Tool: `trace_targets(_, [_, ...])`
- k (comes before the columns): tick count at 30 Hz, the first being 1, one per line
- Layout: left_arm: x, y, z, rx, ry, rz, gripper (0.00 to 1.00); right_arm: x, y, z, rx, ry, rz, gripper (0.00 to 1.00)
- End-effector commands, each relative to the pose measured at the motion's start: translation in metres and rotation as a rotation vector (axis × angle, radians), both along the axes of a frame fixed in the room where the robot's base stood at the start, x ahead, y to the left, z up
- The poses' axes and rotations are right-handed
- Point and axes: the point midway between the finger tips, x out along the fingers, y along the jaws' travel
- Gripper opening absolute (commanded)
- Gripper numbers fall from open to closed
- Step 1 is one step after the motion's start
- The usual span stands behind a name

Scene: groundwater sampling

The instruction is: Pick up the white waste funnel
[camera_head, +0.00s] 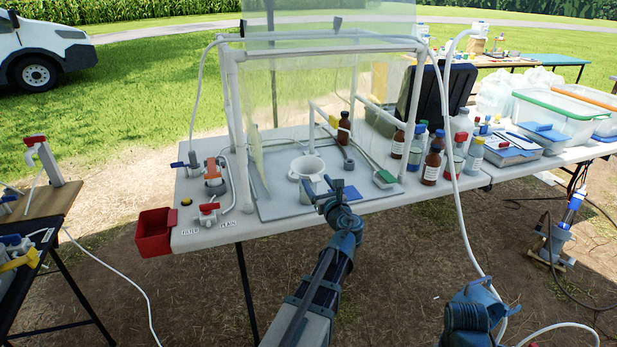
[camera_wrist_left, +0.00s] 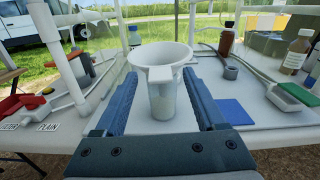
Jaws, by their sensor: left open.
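In the left wrist view the funnel (camera_wrist_left: 160,58) has a wide white bowl with a tab facing me, over a translucent cylindrical lower part. My left gripper (camera_head: 322,190) is at the front of the funnel in the head view. In the wrist view its two blue fingers (camera_wrist_left: 160,110) are open, one on each side of the lower part, with visible gaps.
White frame posts (camera_head: 232,120) stand at the left. A blue pad (camera_wrist_left: 237,113) lies right of the fingers. Brown bottles (camera_head: 432,165) stand to the right. A red bin (camera_head: 154,232) hangs at the table's left end, near several valves. A hose hangs in front at right.

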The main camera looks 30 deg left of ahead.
Motion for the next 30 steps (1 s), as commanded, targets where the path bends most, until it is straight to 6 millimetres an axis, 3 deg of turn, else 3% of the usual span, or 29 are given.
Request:
trace_targets(3, [0.0099,0.0104,0.0012,0.0,0.0,0.0,0.72,0.0,0.0,0.0012,0.0,0.0,0.0,0.5])
trace_targets(9, [0.0092,0.0105,0.0013,0.0,0.0,-0.001,0.72,0.0,0.0,0.0013,0.0,0.0,0.0,0.5])
trace_targets(21, [0.0092,0.0102,0.0012,0.0,0.0,-0.001,0.02,0.0,0.0,0.0012,0.0,0.0,0.0,0.5])
trace_targets(30, [0.0091,0.0101,0.0014,0.0,0.0,-0.001,0.0,0.0,0.0,0.0013,0.0,0.0,0.0,0.5])
